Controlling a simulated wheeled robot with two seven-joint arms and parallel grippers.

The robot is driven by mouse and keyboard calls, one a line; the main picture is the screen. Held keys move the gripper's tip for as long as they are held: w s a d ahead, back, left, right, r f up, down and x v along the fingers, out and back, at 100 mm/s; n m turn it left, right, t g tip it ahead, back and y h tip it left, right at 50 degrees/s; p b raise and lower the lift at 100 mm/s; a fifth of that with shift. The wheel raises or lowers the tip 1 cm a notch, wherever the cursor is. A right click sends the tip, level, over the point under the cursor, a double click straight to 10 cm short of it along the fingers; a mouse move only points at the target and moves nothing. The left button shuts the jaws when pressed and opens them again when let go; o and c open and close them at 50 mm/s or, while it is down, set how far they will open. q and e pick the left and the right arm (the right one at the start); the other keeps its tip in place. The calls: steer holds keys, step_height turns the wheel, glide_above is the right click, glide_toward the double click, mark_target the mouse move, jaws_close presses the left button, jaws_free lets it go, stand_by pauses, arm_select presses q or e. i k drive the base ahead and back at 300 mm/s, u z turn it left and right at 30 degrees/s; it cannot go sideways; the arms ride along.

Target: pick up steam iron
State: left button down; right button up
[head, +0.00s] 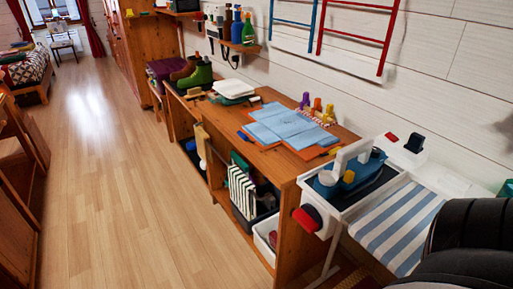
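The steam iron (347,178) is blue with a pale handle, at the right of the head view. It sits in a white-rimmed dark tray (386,182) at the far end of a blue-and-white striped ironing board (397,226). White parts with red and black ends are at the tray's front left and back right; I cannot tell whether they belong to the iron's base. No gripper of mine is in view, and nothing is touching the iron. Large black rounded parts at the lower right, probably mine, cover part of the board.
A wooden desk (228,123) holds blue and orange papers (288,128), toy-like figures and stacked white items (233,88). Its shelves hold bins. A wall shelf carries bottles, and a rack (356,35) hangs on the wall. The wooden floor (110,180) at left is clear.

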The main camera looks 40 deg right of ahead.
mark_target(355, 156)
steer(key=u, duration=1.2)
steer(key=k, duration=0.65)
steer(key=z, duration=1.65)
